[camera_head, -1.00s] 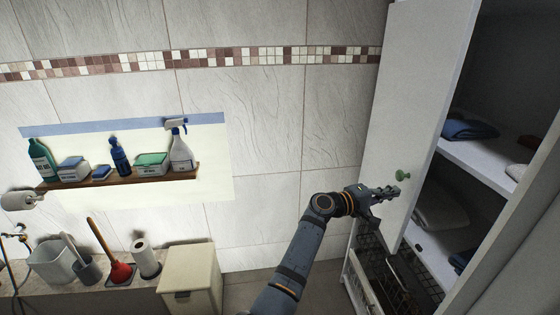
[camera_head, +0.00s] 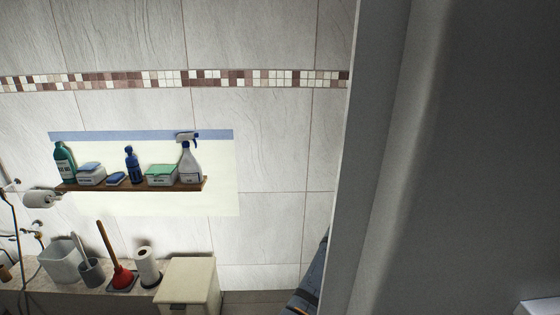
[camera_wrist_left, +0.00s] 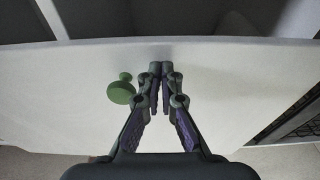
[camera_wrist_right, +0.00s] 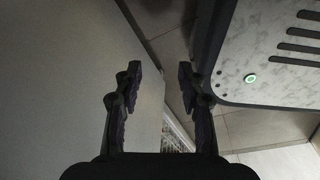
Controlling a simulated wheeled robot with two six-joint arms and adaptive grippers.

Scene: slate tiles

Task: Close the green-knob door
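The green knob (camera_wrist_left: 121,92) sits on the white door (camera_wrist_left: 230,85) in the left wrist view, just left of my left gripper (camera_wrist_left: 161,66). That gripper's fingertips are together with nothing seen between them, close to the door face; contact is unclear. Beyond the door's edge is a darker space. In the head view the knob and left gripper are hidden behind a large grey panel; only part of an arm of mine (camera_head: 308,285) shows at its edge. My right gripper (camera_wrist_right: 159,70) has its fingers apart and empty, beside a pale panel.
In the head view a grey panel (camera_head: 450,160) fills the right side, very near. A wall shelf (camera_head: 130,187) holds several bottles and boxes. Below are a plunger (camera_head: 121,275), a paper roll (camera_head: 147,266) and a beige cabinet (camera_head: 190,281). A wire basket (camera_wrist_left: 305,118) shows beside the door.

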